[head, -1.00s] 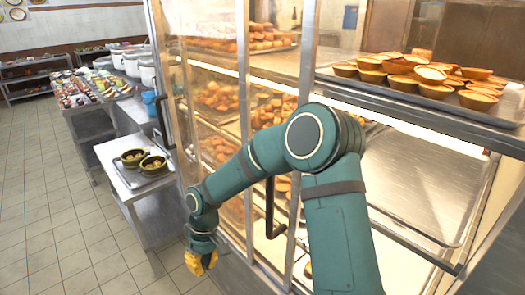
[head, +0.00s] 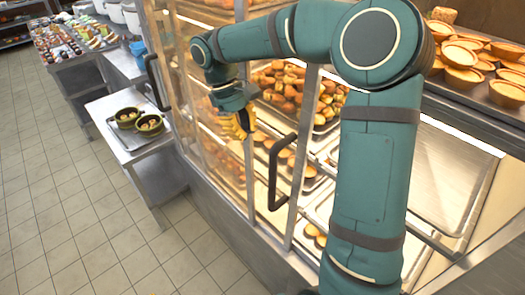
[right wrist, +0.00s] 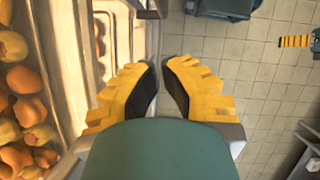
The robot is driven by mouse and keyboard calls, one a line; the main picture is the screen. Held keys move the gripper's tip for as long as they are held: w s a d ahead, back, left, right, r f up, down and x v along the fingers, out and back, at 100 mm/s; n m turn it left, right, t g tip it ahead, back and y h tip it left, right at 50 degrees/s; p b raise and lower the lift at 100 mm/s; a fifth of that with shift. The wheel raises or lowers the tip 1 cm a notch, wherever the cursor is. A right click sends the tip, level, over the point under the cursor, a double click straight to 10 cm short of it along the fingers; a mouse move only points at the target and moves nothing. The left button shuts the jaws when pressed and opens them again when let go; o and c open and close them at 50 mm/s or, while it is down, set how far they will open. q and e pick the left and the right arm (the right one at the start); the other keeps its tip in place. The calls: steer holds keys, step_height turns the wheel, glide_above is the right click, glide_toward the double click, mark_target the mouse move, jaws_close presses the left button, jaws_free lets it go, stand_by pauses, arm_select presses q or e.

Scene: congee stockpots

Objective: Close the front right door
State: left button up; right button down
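The glass-fronted display case (head: 225,205) fills the middle and right of the head view. A black door handle (head: 276,178) sits on a metal-framed panel at its front; my arm covers part of this front. I cannot tell for sure how far that door stands from the case. A second black handle (head: 156,82) is at the case's left edge. My right gripper (head: 240,122) is in front of the glass, left of and above the nearer handle. In the right wrist view its yellow fingers (right wrist: 166,92) are apart with nothing between them. Yellow gripper parts (right wrist: 296,41), probably my left gripper's, show at right.
Trays of pastries (head: 295,92) fill the case, and a tray of tarts (head: 507,94) is at right. The tiled floor (head: 75,220) at left is clear.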

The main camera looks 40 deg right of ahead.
steer(key=s+d+f, duration=0.1)
steer(key=s+f, duration=0.2)
steer(key=s, duration=0.2)
steer(key=shift+d+f, duration=0.25)
steer(key=shift+f, duration=0.1)
steer(key=shift+s+d, duration=0.1)
steer(key=shift+s, duration=0.05)
